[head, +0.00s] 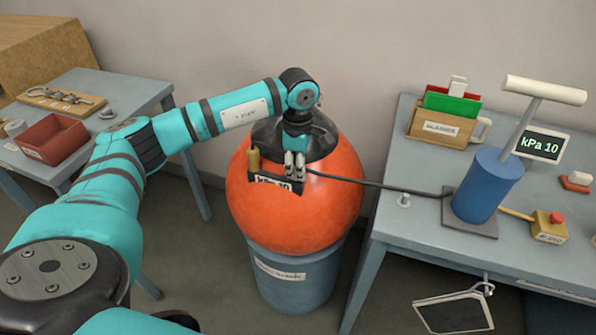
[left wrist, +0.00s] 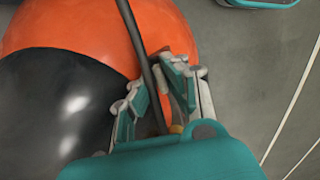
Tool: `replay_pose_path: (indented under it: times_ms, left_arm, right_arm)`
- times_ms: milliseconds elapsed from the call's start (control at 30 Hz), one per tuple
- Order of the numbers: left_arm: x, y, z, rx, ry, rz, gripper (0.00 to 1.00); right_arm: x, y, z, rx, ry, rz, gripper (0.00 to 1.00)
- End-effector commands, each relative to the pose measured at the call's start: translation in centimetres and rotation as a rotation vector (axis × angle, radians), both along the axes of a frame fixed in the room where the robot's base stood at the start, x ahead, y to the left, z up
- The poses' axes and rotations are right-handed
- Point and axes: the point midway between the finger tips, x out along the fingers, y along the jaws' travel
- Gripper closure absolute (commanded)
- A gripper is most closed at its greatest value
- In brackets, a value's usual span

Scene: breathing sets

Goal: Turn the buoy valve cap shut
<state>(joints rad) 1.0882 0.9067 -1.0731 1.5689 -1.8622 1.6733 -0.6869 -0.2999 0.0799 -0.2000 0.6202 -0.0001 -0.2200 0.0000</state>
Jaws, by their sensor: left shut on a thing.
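The orange buoy (head: 325,212) with a black top (head: 265,135) sits in a blue-grey drum. I cannot tell whether that is the valve cap. In the left wrist view the fingers (left wrist: 157,92) have the dark hose (left wrist: 142,50) running between them, over the buoy (left wrist: 85,25). My right gripper is not in view.
The hose runs right to a blue pump (head: 478,185) with a white T-handle, on the right table (head: 400,232). A display (head: 543,144) there reads "kPa 10". A yellow box with a red button (head: 549,227) is nearby. The left table holds a red bin (head: 52,139).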

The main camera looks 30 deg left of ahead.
Motion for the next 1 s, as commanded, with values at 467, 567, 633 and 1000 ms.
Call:
replay_pose_path:
  times_ms: [467, 567, 633, 1000]
  left_arm:
    - [0.1, 0.06, 0.2, 0.0, -0.005, -0.089, 1.0]
    - [0.1, 0.05, 0.21, 0.0, -0.005, -0.09, 1.0]
    - [0.11, 0.06, 0.21, 0.001, -0.006, -0.09, 1.0]
    - [0.05, 0.03, 0.12, 0.0, -0.003, -0.089, 0.82]
  right_arm:
    - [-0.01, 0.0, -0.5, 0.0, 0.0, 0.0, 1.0]
    - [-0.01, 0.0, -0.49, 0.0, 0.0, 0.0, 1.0]
    - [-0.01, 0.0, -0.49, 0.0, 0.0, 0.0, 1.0]
    - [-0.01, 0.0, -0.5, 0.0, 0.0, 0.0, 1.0]
